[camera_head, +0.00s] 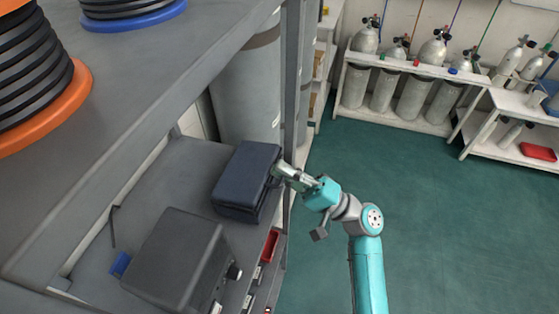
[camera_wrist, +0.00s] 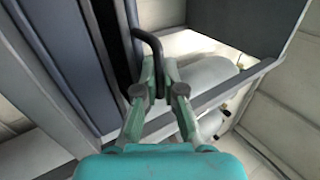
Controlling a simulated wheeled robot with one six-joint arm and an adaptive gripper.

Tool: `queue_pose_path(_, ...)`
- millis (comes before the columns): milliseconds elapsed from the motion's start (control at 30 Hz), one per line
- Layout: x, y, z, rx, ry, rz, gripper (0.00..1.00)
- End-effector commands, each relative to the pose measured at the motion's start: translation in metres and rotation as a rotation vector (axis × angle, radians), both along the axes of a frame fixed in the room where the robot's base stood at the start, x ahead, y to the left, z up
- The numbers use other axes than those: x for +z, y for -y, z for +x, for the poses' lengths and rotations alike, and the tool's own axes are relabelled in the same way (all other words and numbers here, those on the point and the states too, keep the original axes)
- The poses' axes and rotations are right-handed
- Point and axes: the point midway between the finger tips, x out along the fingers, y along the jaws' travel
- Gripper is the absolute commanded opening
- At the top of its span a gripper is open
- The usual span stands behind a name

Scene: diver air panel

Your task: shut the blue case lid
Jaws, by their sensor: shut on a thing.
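The dark blue case (camera_head: 246,172) sits on the grey lower shelf in the head view, against the far end. Its lid lies low over the base; I cannot tell if it is fully down. In the wrist view the case (camera_wrist: 65,45) is at the left as blue-grey panels with a dark gap between them. My gripper (camera_head: 279,170) is at the right side of the case. In the wrist view my gripper (camera_wrist: 158,80) is shut on a black curved handle (camera_wrist: 150,42) beside the case. The rest of the handle is partly hidden by the fingers.
A dark grey box (camera_head: 180,260) stands on the shelf nearer than the case. A grey upright post (camera_head: 291,80) rises just behind my gripper. Green floor (camera_head: 420,200) is clear at the right.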

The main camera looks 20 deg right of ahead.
Motion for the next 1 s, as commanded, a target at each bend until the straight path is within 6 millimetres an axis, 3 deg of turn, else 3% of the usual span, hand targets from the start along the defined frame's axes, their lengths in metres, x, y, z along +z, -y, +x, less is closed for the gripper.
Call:
queue_pose_path(300, -0.016, 0.002, -0.002, 0.002, -0.002, 0.001, 0.00)
queue_pose_path(867, -0.021, 0.002, -0.002, 0.003, -0.004, 0.000, 0.00)
queue_pose_path(900, -0.021, 0.002, -0.002, 0.002, -0.004, 0.000, 0.17)
queue_pose_path(1000, -0.021, 0.002, -0.002, 0.002, -0.004, 0.000, 0.19)
